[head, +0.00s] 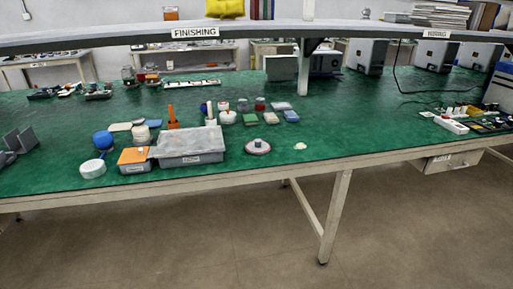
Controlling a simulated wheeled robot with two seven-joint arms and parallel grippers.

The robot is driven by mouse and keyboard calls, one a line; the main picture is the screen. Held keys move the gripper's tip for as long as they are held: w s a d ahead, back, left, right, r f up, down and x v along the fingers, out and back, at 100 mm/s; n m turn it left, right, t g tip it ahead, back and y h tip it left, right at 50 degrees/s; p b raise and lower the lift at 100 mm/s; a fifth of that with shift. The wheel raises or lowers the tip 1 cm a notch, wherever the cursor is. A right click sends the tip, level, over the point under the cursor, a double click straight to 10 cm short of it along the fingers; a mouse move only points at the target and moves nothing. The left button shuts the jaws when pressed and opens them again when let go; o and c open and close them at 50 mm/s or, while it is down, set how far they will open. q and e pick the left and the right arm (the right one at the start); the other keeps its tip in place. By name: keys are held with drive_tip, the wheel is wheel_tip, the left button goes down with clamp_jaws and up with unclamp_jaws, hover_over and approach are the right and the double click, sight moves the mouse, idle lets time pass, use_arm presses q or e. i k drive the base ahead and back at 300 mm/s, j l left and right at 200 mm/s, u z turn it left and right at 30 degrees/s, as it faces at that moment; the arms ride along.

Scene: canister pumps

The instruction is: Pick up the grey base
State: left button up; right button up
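I cannot tell for sure which thing is the grey base. A round, flat, pale grey disc (258,147) with a darker rim and a small knob lies near the front edge of the green table. Left of it stands a grey lidded box (190,147) with a small label. Angular dark grey pieces (20,140) stand at the far left of the table. Neither of my grippers is in view, and nothing is seen holding any of these things.
On the green table (330,135) stand an orange-lidded box (134,160), a white round lid (93,168), a blue ball (103,140) and several small containers behind. A power strip (451,124) lies at right. The front middle right is mostly clear. A post (304,70) rises at the back.

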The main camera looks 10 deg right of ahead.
sight(256, 146)
drive_tip(key=i+j+z, duration=0.75)
drive_tip(key=j, duration=0.25)
drive_tip(key=i+j+z, duration=0.25)
drive_tip(key=j, duration=0.25)
drive_tip(key=i+j+z, duration=0.25)
drive_tip(key=j, duration=0.2)
